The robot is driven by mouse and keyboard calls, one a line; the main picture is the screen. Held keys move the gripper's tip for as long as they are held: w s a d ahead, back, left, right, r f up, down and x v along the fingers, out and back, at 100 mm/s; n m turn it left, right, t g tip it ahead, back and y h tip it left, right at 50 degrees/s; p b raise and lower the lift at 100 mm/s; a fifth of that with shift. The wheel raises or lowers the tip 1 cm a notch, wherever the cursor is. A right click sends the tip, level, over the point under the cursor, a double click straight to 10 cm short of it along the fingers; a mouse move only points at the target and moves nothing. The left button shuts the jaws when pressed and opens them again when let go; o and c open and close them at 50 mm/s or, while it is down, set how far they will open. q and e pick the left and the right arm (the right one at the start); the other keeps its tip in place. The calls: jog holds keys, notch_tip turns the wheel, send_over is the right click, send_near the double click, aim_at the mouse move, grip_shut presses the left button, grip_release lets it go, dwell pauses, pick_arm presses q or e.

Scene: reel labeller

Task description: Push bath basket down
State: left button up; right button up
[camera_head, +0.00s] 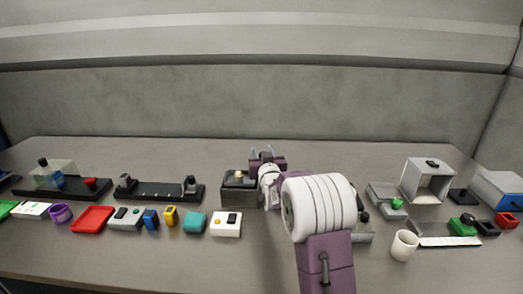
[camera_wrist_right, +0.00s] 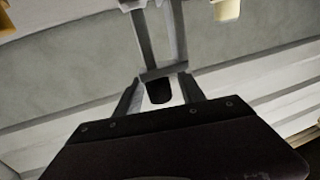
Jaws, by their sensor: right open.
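A dark grey box-shaped unit (camera_head: 238,196) stands on the table left of my right wrist, with a small pale knob (camera_head: 239,175) on top. It may be the bath; I cannot make out the basket clearly. My right gripper (camera_head: 262,151) is just above and to the right of this unit, its fingers apart. In the right wrist view the right gripper (camera_wrist_right: 160,98) is open, and a dark rounded knob (camera_wrist_right: 158,91) on a grey frame (camera_wrist_right: 147,40) shows between or beyond its fingers. I cannot tell whether they touch. My left gripper is not seen.
Left are a red tray (camera_head: 92,219), a purple ring (camera_head: 60,213), a teal block (camera_head: 195,223) and a long black base (camera_head: 158,191). Right are a white cup (camera_head: 404,245), a grey open housing (camera_head: 427,181) and a blue box (camera_head: 500,188). My right arm hides the table's middle.

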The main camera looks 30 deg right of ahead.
jog(key=shift+w+d, duration=0.15)
jog(key=shift+w, duration=0.3)
grip_shut()
dwell(1.1)
